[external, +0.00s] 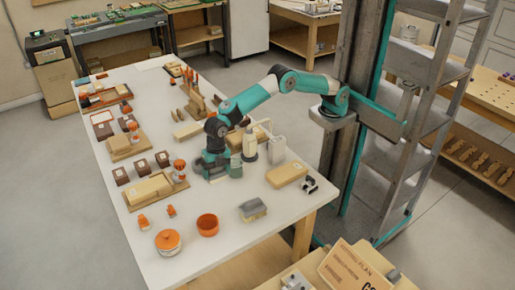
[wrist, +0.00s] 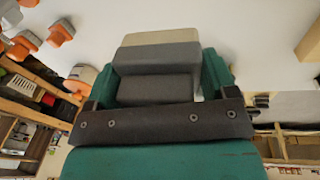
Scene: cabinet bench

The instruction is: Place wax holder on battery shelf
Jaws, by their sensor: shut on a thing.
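My gripper (external: 219,176) is low over the middle of the white table in the external view. In the wrist view, its teal fingers (wrist: 160,78) are shut on a grey, stepped block with a beige far end, which I take to be the wax holder (wrist: 158,52). The fingers stand on either side of it, and the dark gripper bar hides its near end. In the external view the held block is hidden or too small to make out. I cannot tell which thing is the battery shelf.
A white bottle (external: 249,145) and a pale canister (external: 276,150) stand close right of my gripper. A wooden tray (external: 133,201) with a beige block lies left. An orange bowl (external: 207,225), a lidded orange pot (external: 168,241) and a grey block (external: 252,210) stand near the front.

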